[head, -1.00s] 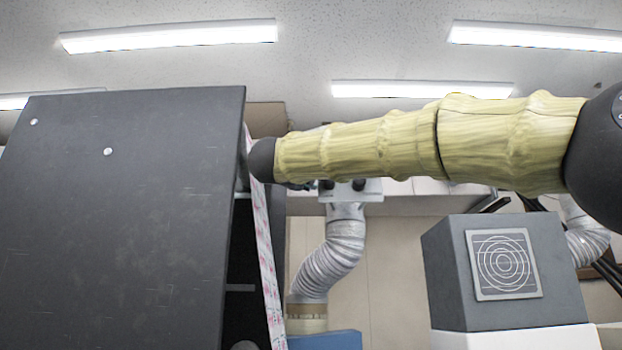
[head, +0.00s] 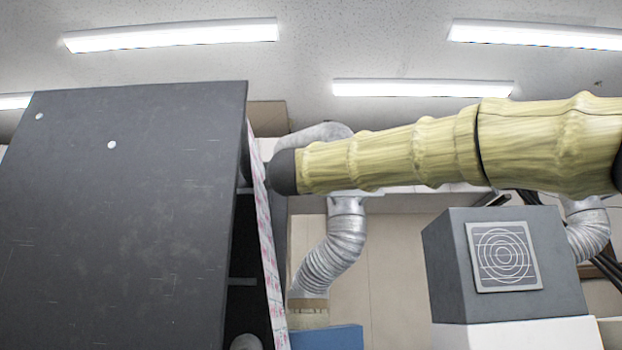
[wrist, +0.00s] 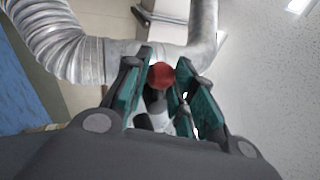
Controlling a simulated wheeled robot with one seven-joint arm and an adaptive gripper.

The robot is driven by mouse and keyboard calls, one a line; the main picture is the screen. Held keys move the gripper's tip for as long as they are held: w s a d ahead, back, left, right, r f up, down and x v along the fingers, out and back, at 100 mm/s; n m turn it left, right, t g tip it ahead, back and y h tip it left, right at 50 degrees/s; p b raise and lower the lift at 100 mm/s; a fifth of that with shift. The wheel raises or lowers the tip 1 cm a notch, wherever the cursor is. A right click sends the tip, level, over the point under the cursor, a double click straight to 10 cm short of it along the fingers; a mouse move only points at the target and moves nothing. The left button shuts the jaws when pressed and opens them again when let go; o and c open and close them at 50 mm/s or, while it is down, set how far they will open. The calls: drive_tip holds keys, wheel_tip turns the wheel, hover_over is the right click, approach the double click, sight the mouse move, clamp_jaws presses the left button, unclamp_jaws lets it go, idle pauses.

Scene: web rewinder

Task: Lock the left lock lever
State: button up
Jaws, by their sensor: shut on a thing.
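In the wrist view a red round knob (wrist: 161,75) on a dark stem sits between the two teal fingers of my gripper (wrist: 163,85). The fingers are closed in on the knob from both sides. The knob looks like the end of the lock lever, but the rest of the lever is mostly hidden behind my gripper. In the head view my arm in its yellow sleeve reaches left to the machine; neither my gripper nor the lever shows there.
A large dark panel (head: 120,210) of the machine fills the left, with a printed web (head: 268,240) along its right edge. Silver ducts (head: 335,250) hang behind my arm. A grey box (head: 490,265) with a circular grille stands at the right.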

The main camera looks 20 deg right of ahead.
drive_tip(key=shift+w+a+f, duration=0.1)
drive_tip(key=shift+f, duration=0.1)
drive_tip(key=o, duration=1)
drive_tip(key=shift+r, duration=0.1)
drive_tip(key=shift+o, duration=0.2)
drive_tip(key=v, duration=1.2)
